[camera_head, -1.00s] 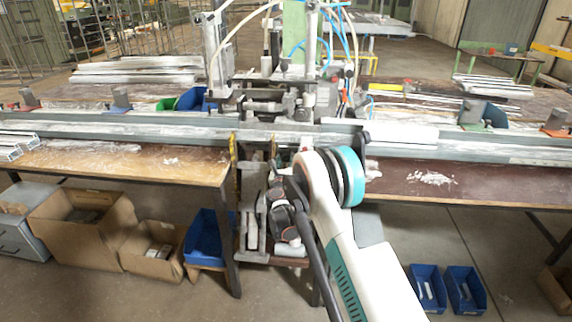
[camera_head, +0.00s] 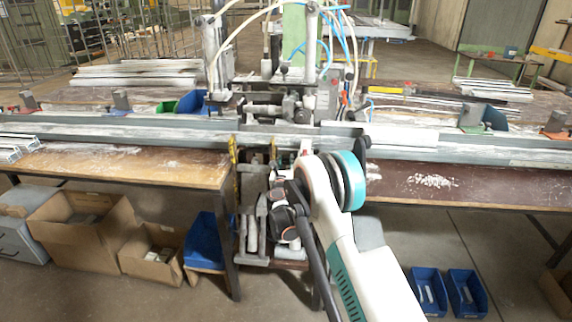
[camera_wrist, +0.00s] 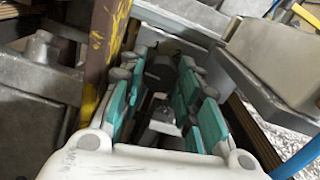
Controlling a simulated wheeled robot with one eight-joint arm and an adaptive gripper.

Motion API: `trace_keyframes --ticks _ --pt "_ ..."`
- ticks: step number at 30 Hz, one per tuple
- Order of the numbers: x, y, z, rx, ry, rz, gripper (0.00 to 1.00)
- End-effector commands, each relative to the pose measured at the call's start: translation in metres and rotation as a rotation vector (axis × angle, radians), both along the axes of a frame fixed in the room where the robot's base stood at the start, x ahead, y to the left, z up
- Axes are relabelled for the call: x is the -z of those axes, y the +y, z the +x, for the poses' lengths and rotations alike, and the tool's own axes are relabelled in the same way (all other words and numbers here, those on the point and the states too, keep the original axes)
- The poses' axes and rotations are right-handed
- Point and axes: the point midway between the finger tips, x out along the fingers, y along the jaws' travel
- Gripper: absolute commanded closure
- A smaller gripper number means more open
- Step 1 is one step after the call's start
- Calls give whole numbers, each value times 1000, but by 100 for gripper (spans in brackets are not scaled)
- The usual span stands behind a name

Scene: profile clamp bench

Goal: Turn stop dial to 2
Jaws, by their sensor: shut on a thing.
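In the wrist view my gripper (camera_wrist: 165,72) has its teal-padded fingers on both sides of a dark grey rounded knob (camera_wrist: 159,69), which I take to be the stop dial. The fingers are shut on it, and it sits among grey metal parts. No number or mark on the dial can be read. A small light grey metal block (camera_wrist: 164,122) shows nearer, between the fingers. In the head view my white and teal arm reaches to the middle of the bench and hides the gripper and the dial.
A yellow-edged post (camera_wrist: 103,50) stands close left of the fingers. A grey metal block (camera_wrist: 275,60) is close on the right. The clamp machine (camera_head: 285,112), with hoses, rises above the long metal rail (camera_head: 470,150). Blue bins (camera_head: 466,292) stand on the floor at right.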

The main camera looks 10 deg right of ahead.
Motion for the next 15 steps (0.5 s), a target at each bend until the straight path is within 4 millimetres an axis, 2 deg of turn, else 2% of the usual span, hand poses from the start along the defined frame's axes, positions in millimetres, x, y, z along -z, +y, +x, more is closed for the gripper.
trace_keyframes --ticks 15 --pt "0 0 0 0 -126 387 94"
